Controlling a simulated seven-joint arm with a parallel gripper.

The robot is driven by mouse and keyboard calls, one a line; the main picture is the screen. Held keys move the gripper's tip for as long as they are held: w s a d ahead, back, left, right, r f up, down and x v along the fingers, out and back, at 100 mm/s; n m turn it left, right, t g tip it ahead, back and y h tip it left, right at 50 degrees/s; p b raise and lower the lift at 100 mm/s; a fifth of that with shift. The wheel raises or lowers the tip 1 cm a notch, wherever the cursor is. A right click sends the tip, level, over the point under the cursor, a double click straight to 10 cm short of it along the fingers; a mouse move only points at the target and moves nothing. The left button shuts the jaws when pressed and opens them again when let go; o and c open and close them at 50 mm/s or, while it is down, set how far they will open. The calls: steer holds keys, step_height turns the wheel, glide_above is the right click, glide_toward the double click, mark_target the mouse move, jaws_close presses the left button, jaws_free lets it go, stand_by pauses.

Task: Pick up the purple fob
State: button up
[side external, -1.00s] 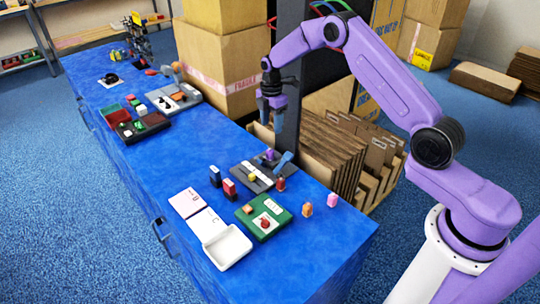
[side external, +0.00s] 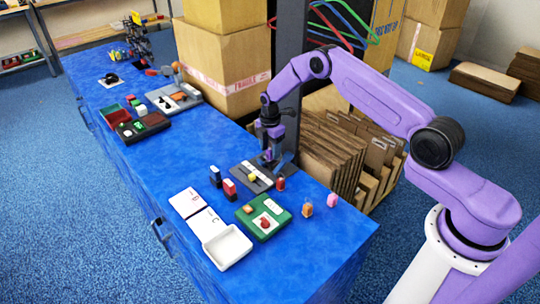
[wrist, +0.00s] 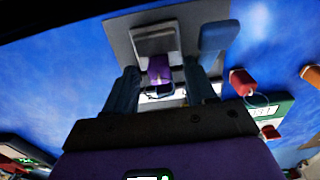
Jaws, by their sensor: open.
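The purple fob (wrist: 160,68) shows in the wrist view, beside a grey block on the grey board (wrist: 118,38). My gripper (wrist: 162,82) is open, with one finger on each side of the fob. A gap shows between the fob and each finger. In the side view my gripper (side external: 268,156) is low over the back of the grey board (side external: 242,180) and hides the fob there. I cannot tell how far down the fob the fingertips reach.
A blue piece (wrist: 218,38) lies close to the right finger in the wrist view. A red fob (side external: 281,184), orange fob (side external: 307,209) and pink fob (side external: 332,200) stand nearby. A green board (side external: 248,218) and white tray (side external: 228,248) lie in front. A dark post (side external: 288,90) rises behind.

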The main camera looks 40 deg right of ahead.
jaws_close()
stand_by(0.3)
